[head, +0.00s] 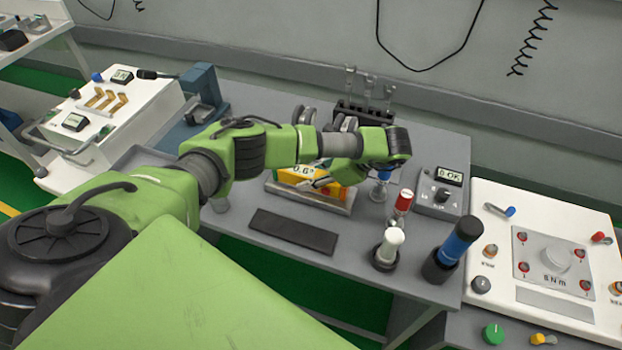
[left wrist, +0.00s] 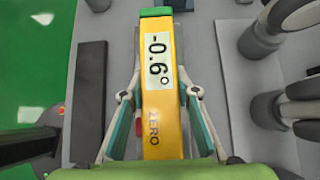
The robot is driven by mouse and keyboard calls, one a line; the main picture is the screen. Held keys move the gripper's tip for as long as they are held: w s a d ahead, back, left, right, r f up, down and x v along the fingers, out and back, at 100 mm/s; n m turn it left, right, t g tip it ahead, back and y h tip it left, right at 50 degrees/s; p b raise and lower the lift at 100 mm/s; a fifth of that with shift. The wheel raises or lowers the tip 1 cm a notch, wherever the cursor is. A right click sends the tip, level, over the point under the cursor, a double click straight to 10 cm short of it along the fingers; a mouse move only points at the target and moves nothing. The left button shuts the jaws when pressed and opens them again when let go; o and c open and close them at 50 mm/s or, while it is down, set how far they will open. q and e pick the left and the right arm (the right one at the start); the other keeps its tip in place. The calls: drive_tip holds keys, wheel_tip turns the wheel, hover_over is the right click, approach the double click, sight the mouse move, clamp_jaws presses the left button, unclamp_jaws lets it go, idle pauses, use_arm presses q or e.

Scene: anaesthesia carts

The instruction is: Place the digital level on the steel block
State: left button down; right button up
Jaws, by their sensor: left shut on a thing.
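The digital level (head: 298,174) is a yellow bar with a pale display. In the left wrist view the level (left wrist: 160,125) reads -0.6°. My left gripper (head: 324,180) is shut on its sides, with one finger on each side in the left wrist view (left wrist: 160,94). The steel block (head: 338,207) is a long silver bar directly below the level in the head view. The level covers much of it, and I cannot tell whether they touch. My wrist hides part of the level in the head view. My right gripper is not in view.
A dark flat strip (head: 293,231) lies in front of the block. To the right stand red-topped (head: 402,203), white-topped (head: 390,243) and blue-handled (head: 460,240) tools in holders. A black rack (head: 362,112) is behind. A box with an OK display (head: 440,193) sits at right.

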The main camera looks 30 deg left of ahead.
use_arm(q)
drive_tip(key=c, duration=1.8)
unclamp_jaws()
drive_tip(key=shift+o, duration=1.1)
drive_tip(key=p+v, duration=0.2)
drive_tip(key=v, duration=1)
drive_tip(key=shift+r, duration=0.1)
